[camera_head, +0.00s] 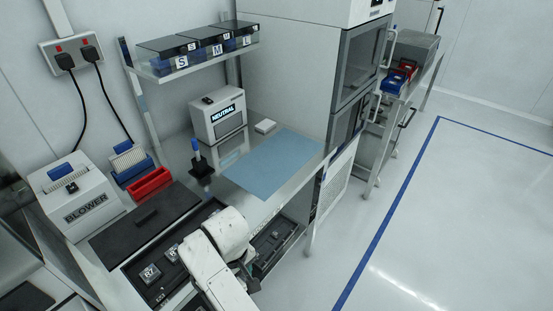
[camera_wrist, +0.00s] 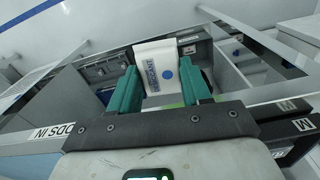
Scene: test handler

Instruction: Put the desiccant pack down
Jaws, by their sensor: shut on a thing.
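The desiccant pack (camera_wrist: 157,66) is a white packet with a printed word and a blue dot. In the wrist view it sits between the two teal fingers of my gripper (camera_wrist: 160,80), which is shut on it. The pack is over or in an open drawer (camera_wrist: 228,76) with grey compartments; I cannot tell whether it touches the bottom. In the head view the open drawer (camera_head: 283,236) is under the bench's front edge, and my white arm (camera_head: 222,250) reaches down beside it, hiding the pack.
A blue mat (camera_head: 275,163) lies on the bench, with a NEUTRAL box (camera_head: 215,118) behind it. A red bin (camera_head: 150,184) and the BLOWER unit (camera_head: 75,198) stand at left. Metal drawer walls and the bench edge are close around my gripper. The floor at right is clear.

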